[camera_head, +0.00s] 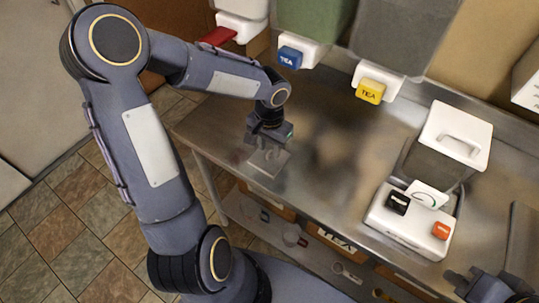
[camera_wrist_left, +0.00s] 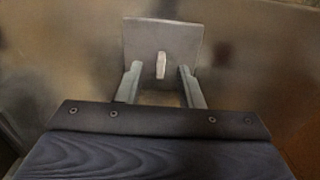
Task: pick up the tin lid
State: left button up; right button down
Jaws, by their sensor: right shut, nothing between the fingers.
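The tin lid is a square grey metal plate (camera_wrist_left: 188,38) with a small pale upright handle (camera_wrist_left: 160,65). In the head view the lid (camera_head: 268,163) lies at the left end of the steel counter, just below my left gripper (camera_head: 266,146). In the left wrist view my left gripper (camera_wrist_left: 160,72) is open, its fingers apart on either side of the handle, with a gap to it on both sides. I cannot tell how high the fingertips are above the lid. My right gripper (camera_head: 492,287) shows partly at the bottom right corner, shut and empty, away from the lid.
A scale-like white unit (camera_head: 410,222) with a lidded bin (camera_head: 455,140) behind it stands on the right of the steel counter (camera_head: 330,165). Tea dispensers with blue (camera_head: 290,57) and yellow (camera_head: 370,91) taps overhang the back. The counter's middle is clear.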

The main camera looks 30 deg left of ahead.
pick_arm(q)
jog(key=shift+a+f, duration=0.1)
jog(key=shift+f, duration=0.8)
jog(key=shift+c, duration=0.3)
grip_shut()
